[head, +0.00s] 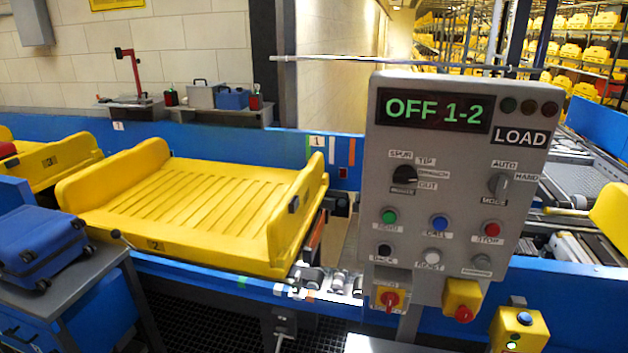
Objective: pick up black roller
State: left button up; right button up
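I cannot pick out a black roller for certain in the head view. Small silver cylindrical parts (338,281) lie on the blue conveyor edge, at the near right corner of a yellow tray (105,217). Dark gaps beside them are too small to make out. Neither of my grippers shows in the head view.
A grey control panel (456,140) reading "OFF 1-2" stands at right and blocks the view behind it. A blue case (38,245) lies on a grey-topped stand at left. A yellow button box (519,331) is at bottom right. Dark grating covers the floor.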

aim_at(339, 277)
jog(key=i+j+u, duration=0.25)
jog(key=i, duration=0.2)
jog(key=i+u, duration=0.25)
jog(key=i, duration=0.25)
